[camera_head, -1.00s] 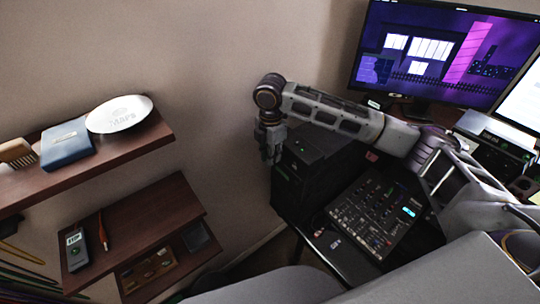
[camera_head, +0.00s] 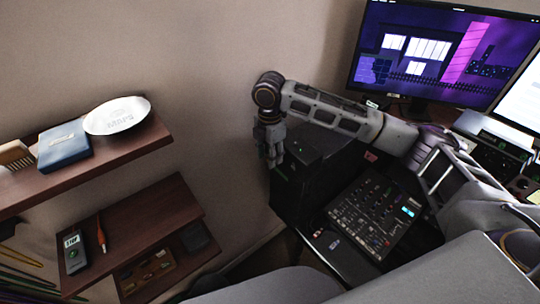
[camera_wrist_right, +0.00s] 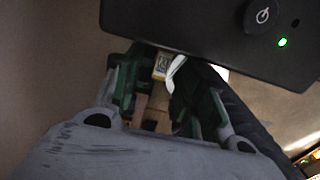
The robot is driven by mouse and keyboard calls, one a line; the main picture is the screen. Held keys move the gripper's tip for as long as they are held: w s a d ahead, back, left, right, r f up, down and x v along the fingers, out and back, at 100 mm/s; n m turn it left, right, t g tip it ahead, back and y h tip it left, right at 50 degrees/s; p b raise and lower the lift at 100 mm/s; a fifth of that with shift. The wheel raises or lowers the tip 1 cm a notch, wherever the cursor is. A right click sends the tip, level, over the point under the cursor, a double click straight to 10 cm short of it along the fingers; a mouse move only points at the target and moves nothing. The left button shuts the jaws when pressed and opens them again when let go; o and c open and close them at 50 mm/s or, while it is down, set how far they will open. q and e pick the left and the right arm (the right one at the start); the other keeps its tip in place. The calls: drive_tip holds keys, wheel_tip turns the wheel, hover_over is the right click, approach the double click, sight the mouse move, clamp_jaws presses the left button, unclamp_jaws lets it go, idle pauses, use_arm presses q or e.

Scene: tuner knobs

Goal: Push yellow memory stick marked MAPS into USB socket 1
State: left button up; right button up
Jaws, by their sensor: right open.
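My right gripper (camera_head: 272,152) points down beside the left front of a black box (camera_head: 312,150) in the head view. In the right wrist view its fingers (camera_wrist_right: 160,95) are apart, on either side of a small yellow piece (camera_wrist_right: 160,66), which looks like the yellow memory stick. The piece lies at the edge of the black box (camera_wrist_right: 200,25), and its marking is too small to read. I cannot tell how deep it sits. The socket and its number are hidden. My left gripper is not in view.
The black box has a power button (camera_wrist_right: 263,16) and a green light (camera_wrist_right: 282,42). A mixer (camera_head: 375,215) stands right of it and a monitor (camera_head: 440,55) behind. Wall shelves at left hold a white dish (camera_head: 117,115), a blue box (camera_head: 64,146) and a grey device (camera_head: 75,250).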

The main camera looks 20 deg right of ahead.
wheel_tip(320, 180, up, 11)
drive_tip(key=shift+r, duration=0.2)
idle(0.4)
idle(0.8)
